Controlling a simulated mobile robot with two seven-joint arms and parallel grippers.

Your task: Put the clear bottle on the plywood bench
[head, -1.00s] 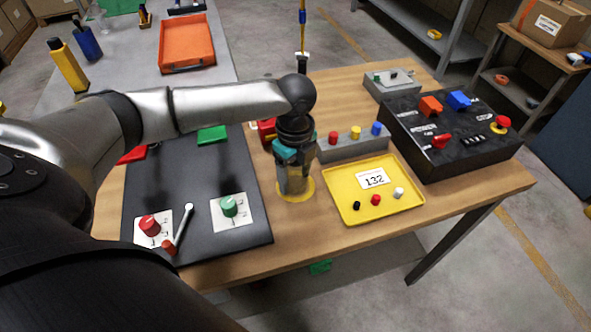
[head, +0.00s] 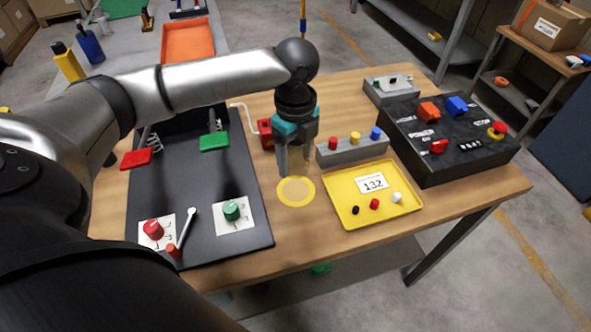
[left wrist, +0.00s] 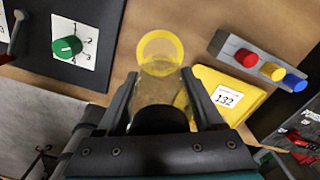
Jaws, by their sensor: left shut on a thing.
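The clear bottle (head: 297,160) is see-through and hard to make out. It is upright between the fingers of my left gripper (head: 296,165), which is shut on it. It also shows in the left wrist view (left wrist: 158,90) between the two dark fingers. The bottle is held above the plywood bench (head: 440,210), just behind and over a yellow ring (head: 296,191) marked on the bench top. The inside of the ring is bare. My right gripper is out of view.
A yellow tray (head: 350,212) with small pegs lies right of the ring. A grey block with three knobs (head: 334,155) stands behind the tray. A black switch box (head: 450,165) is farther right. A dark panel (head: 190,190) with knobs and levers lies left.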

